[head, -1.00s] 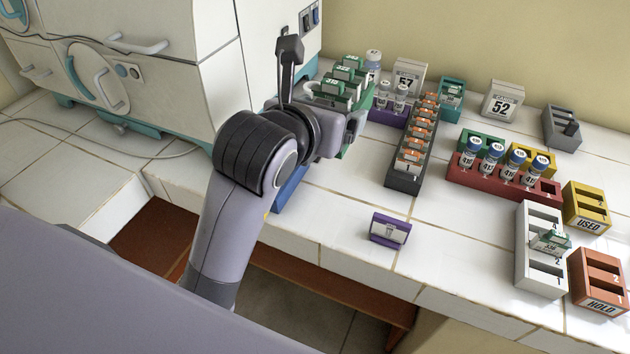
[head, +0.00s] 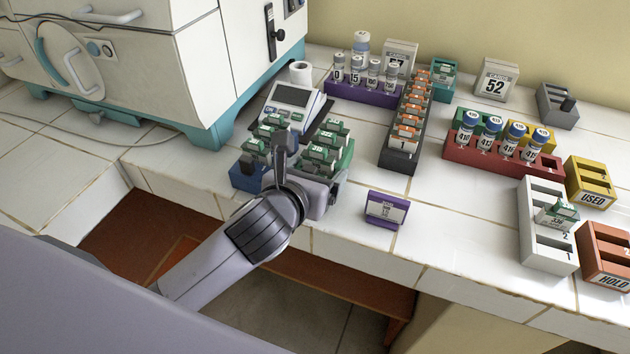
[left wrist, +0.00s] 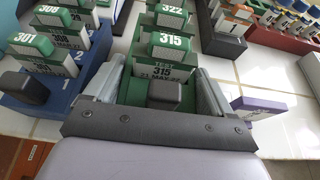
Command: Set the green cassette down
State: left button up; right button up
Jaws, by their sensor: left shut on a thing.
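The green cassette (head: 347,160) is a green rack holding upright green-topped labelled pieces, one marked 315 (left wrist: 167,50). It is beside the blue rack (head: 243,182), on its right, at about the same height. I cannot tell whether its underside touches the counter. My left gripper (head: 313,172) is at the cassette's near end and shut on it. In the left wrist view the fingers (left wrist: 163,82) lie either side of that end, with a dark grey block between them. My arm hides part of the cassette's near side. My right gripper is not in view.
A meter with a white roll (head: 292,95) stands just behind. A purple vial rack (head: 365,95) and a dark rack of orange-topped pieces (head: 398,158) are to the right. A purple card stand (head: 386,208) stands near the counter's front edge. White tile (head: 440,220) is clear beyond it.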

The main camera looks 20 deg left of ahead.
pick_arm(q)
jog(key=shift+f, duration=0.85)
jog(key=shift+f, duration=0.15)
jog(key=o, duration=0.9)
jog(key=shift+o, duration=0.2)
